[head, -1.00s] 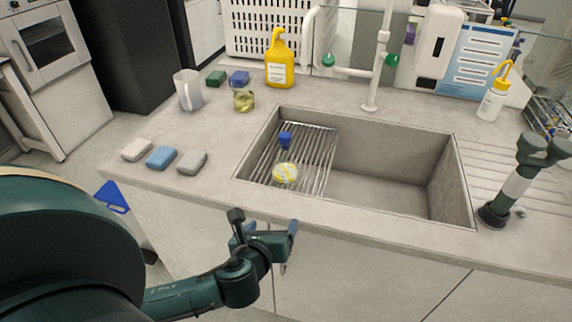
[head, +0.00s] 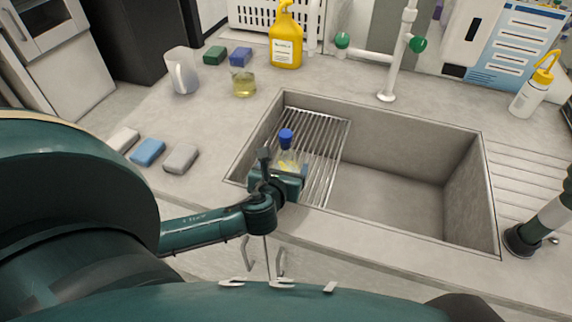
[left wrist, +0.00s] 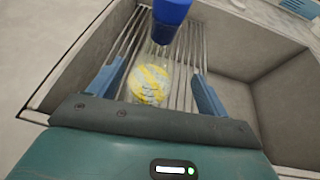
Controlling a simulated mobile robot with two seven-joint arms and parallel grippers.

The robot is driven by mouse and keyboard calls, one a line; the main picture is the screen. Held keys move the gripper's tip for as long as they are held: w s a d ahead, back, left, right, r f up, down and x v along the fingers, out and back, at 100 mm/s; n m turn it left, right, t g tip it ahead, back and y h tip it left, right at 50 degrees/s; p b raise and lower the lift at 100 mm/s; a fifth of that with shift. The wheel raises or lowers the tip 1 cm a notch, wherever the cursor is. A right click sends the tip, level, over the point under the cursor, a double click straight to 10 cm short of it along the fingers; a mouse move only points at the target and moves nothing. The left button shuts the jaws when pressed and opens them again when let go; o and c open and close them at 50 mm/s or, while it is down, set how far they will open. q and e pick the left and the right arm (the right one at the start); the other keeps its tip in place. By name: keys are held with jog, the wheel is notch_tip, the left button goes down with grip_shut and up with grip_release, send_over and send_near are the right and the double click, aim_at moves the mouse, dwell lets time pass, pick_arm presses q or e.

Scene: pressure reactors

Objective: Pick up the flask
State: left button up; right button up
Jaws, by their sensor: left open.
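The clear flask (head: 292,157) with a blue cap (head: 286,136) and a yellow patterned lower part stands on the metal rack on the sink's left side. My left gripper (head: 284,165) is open at the flask's near side and hides its lower part in the head view. In the left wrist view the two blue fingers of my left gripper (left wrist: 156,88) lie on either side of the flask (left wrist: 148,84), with its blue cap (left wrist: 170,14) pointing up the picture. I cannot tell whether a finger touches the glass. My right gripper is not in view.
The sink (head: 400,195) has raised walls around the rack (head: 330,150). A small vessel of yellowish liquid (head: 243,85), a jug (head: 184,73), a yellow bottle (head: 286,40) and several sponges stand on the counter. The faucet (head: 397,65) rises behind the sink.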

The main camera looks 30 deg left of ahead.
aim_at(287, 156)
pick_arm(q)
jog(key=shift+a+x, duration=0.15)
jog(key=shift+x, duration=1.6)
jog(key=shift+a+x, duration=0.15)
jog(key=shift+x, duration=1.55)
jog(key=shift+s+f, duration=0.1)
jog(key=shift+c, duration=0.5)
jog(key=c, duration=1.1)
